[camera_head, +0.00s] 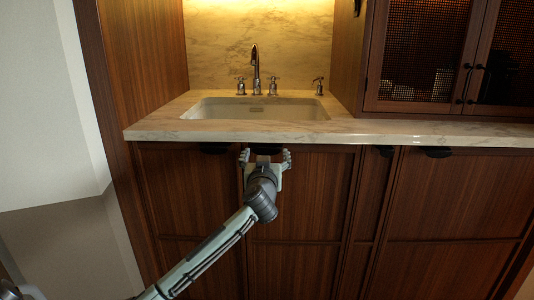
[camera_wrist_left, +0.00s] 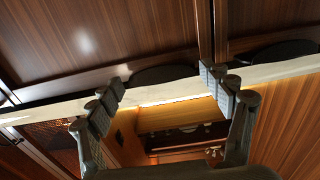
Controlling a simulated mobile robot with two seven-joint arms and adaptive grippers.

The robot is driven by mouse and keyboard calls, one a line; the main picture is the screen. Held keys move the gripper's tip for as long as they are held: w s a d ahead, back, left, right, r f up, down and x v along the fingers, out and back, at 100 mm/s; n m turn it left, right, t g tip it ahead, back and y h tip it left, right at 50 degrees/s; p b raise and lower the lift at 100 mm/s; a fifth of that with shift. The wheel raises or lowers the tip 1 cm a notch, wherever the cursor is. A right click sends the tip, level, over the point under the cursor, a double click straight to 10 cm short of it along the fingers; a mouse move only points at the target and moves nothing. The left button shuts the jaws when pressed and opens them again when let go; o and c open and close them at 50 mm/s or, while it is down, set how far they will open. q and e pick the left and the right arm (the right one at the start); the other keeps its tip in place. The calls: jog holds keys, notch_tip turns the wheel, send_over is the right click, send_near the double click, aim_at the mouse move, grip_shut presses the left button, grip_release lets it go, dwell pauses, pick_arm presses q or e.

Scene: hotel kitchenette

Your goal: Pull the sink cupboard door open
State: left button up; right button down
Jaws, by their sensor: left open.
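The brown wood sink cupboard has a left door (camera_head: 190,195) and a right door (camera_head: 305,205) below the sink. A dark pull (camera_head: 265,149) sits at the top of the right door, just under the counter edge; it also shows in the left wrist view (camera_wrist_left: 165,73). The left door has a similar dark pull (camera_head: 214,148). My left gripper (camera_head: 266,156) is open in front of the right door's pull. In the left wrist view its fingers (camera_wrist_left: 168,90) stand apart on either side of that pull. Contact cannot be told. Both doors look shut. My right gripper is out of view.
A marble counter (camera_head: 420,131) with a sink (camera_head: 255,108) and tap (camera_head: 255,70) overhangs the doors. Another cupboard door (camera_head: 450,200) stands at the right. Mesh-fronted cabinets (camera_head: 425,55) stand on the counter at the right. A pale wall (camera_head: 45,120) is at the left.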

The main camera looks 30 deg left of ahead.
pick_arm(q)
jog(key=shift+w+a, duration=0.2)
jog(key=shift+w, duration=0.1)
